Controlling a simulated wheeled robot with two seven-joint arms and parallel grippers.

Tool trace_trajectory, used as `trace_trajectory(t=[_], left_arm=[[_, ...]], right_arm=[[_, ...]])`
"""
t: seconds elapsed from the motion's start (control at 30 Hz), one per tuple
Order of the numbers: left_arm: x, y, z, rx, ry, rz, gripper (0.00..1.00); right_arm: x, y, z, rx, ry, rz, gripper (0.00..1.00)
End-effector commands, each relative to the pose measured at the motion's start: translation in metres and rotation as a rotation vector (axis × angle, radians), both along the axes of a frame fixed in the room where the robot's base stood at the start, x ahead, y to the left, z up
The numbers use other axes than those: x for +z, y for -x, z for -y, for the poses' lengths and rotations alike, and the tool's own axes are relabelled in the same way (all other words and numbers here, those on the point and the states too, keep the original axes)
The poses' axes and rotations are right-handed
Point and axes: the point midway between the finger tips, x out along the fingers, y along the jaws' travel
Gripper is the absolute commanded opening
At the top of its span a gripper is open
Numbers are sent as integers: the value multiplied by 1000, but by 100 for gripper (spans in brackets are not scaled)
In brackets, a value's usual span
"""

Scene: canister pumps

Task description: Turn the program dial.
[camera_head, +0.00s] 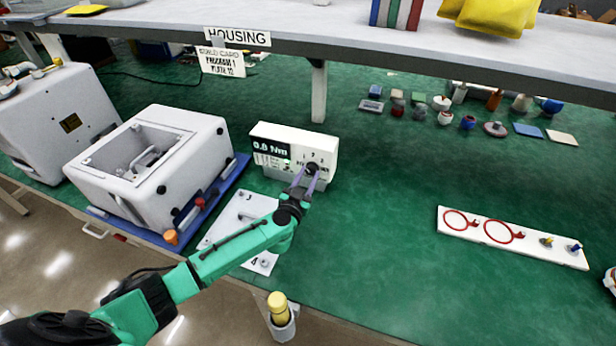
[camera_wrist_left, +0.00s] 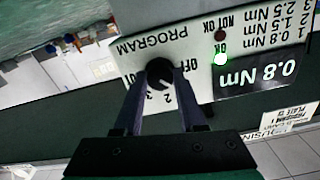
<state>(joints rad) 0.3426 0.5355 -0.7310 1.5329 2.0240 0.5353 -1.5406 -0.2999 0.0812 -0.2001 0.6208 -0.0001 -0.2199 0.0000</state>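The program dial (camera_head: 312,168) is a round black knob on the front of a white box (camera_head: 262,131) with a dark display. In the left wrist view the dial (camera_wrist_left: 160,73) appears upside down, among the marks OFF, 2 and 3 under the word PROGRAM. A pale pointer mark shows on it; I cannot tell its exact setting. The display (camera_wrist_left: 258,76) reads 0.8 Nm, and a green lamp (camera_wrist_left: 220,59) marked OK is lit. My left gripper (camera_head: 307,179) is open at the dial, one finger to each side; contact is unclear. My right gripper is out of view.
A white housing (camera_head: 190,134) on a blue tray (camera_head: 239,168) stands left of the box. A white plate (camera_head: 262,262) lies under my left arm. A white board with red rings (camera_head: 450,231) lies right. A shelf (camera_head: 350,45) overhangs the back.

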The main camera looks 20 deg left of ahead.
Motion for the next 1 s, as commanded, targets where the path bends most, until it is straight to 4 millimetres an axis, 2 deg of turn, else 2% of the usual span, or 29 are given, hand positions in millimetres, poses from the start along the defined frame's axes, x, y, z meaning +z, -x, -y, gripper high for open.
trace_trajectory(t=[0.03,0.07,0.47,0.67,1.0], left_arm=[[0,0,0,0,0,0,9],[0,0,0,0,0,0,0],[1,1,0,0,51,-5,0],[2,1,1,0,161,-14,0],[1,1,2,1,448,-32,0]], right_arm=[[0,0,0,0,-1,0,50],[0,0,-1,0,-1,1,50],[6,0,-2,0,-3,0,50],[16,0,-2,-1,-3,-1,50],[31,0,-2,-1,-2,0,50]])
